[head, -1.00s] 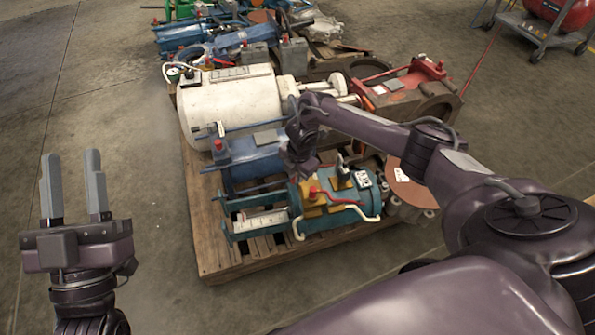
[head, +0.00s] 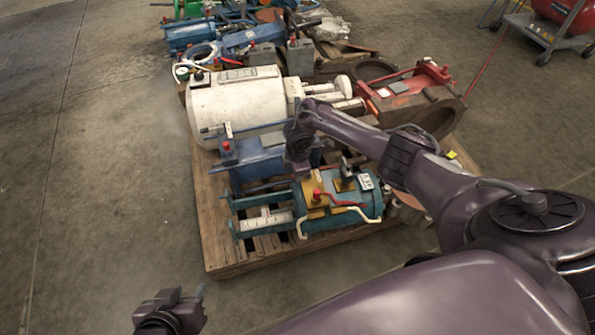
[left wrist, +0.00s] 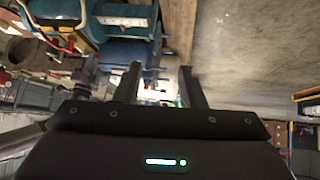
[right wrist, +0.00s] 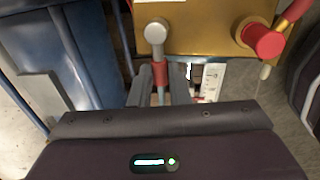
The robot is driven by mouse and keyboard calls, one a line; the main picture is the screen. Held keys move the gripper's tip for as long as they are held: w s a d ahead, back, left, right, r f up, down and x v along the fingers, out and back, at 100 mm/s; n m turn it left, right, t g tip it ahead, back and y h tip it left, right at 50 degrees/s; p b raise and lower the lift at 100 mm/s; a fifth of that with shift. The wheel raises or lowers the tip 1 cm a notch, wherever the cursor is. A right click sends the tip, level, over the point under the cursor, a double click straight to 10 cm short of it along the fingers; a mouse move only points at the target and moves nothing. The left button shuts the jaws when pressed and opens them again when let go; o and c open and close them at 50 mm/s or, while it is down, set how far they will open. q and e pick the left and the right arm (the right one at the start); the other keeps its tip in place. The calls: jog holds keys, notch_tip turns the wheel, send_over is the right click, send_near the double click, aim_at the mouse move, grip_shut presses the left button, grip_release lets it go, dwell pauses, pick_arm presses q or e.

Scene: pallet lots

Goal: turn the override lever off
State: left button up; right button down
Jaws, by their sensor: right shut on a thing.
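A teal cylindrical actuator (head: 352,193) with a gold block (head: 312,208) lies on the near end of the pallet. It carries a red knob (head: 316,194) and red and white bent parts. In the right wrist view, a slim grey lever (right wrist: 156,46) with a round end and a red sleeve stands in front of the gold block (right wrist: 205,30). My right gripper (right wrist: 162,76) is shut on this lever around its lower part. A red knob (right wrist: 265,41) is to its right. My left gripper (left wrist: 161,70) is open and empty, low at the left in the head view (head: 184,300).
The wooden pallet (head: 217,235) also holds a blue actuator (head: 262,158), a large white cylinder (head: 235,105) and a red unit (head: 415,82). More units stand behind. A red tank on a cart (head: 548,38) is at the far right. Floor left of the pallet is clear.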

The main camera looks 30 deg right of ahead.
pick_arm(q)
jog(key=shift+s+a+f+g+y, duration=0.15)
jog(key=shift+s+f+g, duration=0.2)
jog(key=shift+s+f, duration=0.2)
jog(key=shift+s+a+f+g+y, duration=0.15)
jog(key=shift+s+f+g, duration=0.25)
jog(key=shift+s, duration=0.25)
pick_arm(e)
jog(key=shift+w+m, duration=0.15)
jog(key=shift+m, duration=0.25)
jog(key=c, duration=1.4)
grip_release()
jog(key=shift+o, duration=0.2)
pick_arm(q)
jog(key=shift+r, duration=0.1)
